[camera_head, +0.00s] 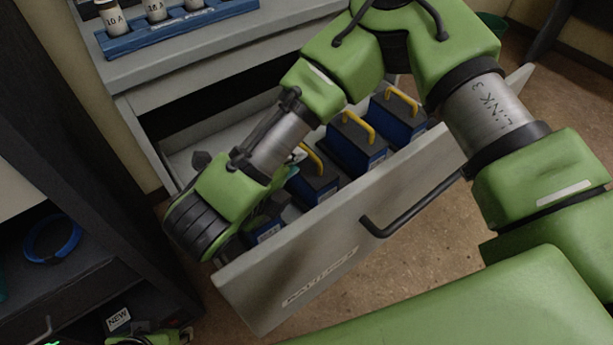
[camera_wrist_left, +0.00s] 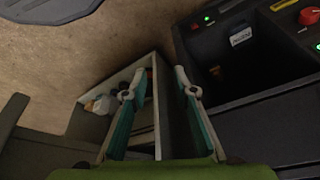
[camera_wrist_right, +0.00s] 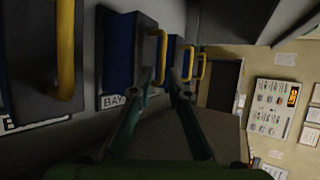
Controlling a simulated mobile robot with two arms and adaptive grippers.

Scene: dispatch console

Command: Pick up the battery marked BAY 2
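Blue batteries with dark tops and yellow handles stand in a row in the open drawer (camera_head: 300,265). In the right wrist view, a battery (camera_wrist_right: 118,50) has a label reading "BAY"; my finger covers its number. Its yellow handle (camera_wrist_right: 162,50) reaches down between the fingertips of my right gripper (camera_wrist_right: 163,78). Those fingers are partly closed, with a small gap apparently left beside the handle. My left gripper (camera_wrist_left: 160,85) is open and empty.
Other batteries (camera_head: 355,145) (camera_head: 405,115) stand farther along the drawer. A battery handle (camera_wrist_right: 66,50) is close on the left. A blue rack with labelled cylinders (camera_head: 180,28) sits on the cabinet top. A dark shelf with a blue ring (camera_head: 52,240) stands left.

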